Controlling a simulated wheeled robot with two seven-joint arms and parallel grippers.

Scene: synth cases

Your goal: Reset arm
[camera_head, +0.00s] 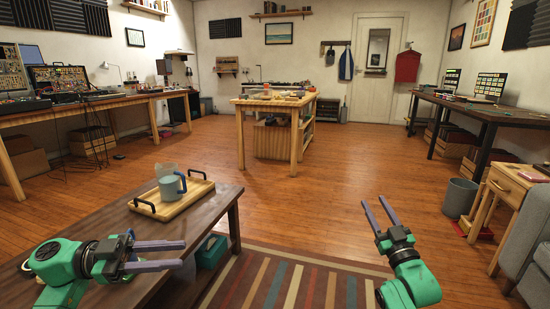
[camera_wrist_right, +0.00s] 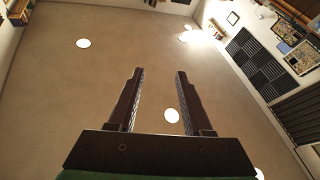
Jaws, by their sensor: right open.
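My left gripper (camera_head: 184,253) is in the lower left of the head view, over the dark wooden table (camera_head: 222,203). Its two fingers point right, with a gap between them and nothing in it. My right gripper (camera_head: 374,200) is raised over the floor at the lower right. Its fingers point up and away, spread and empty. In the right wrist view the open fingers (camera_wrist_right: 160,72) point toward the ceiling with nothing between them.
A wooden tray (camera_head: 183,208) with dark handles holds a blue mug (camera_head: 171,187) and a clear container on the dark table. A striped rug (camera_head: 293,284) lies below. A workbench (camera_head: 268,103) stands mid-room; a grey armchair (camera_head: 530,245) is at right. Open floor lies between.

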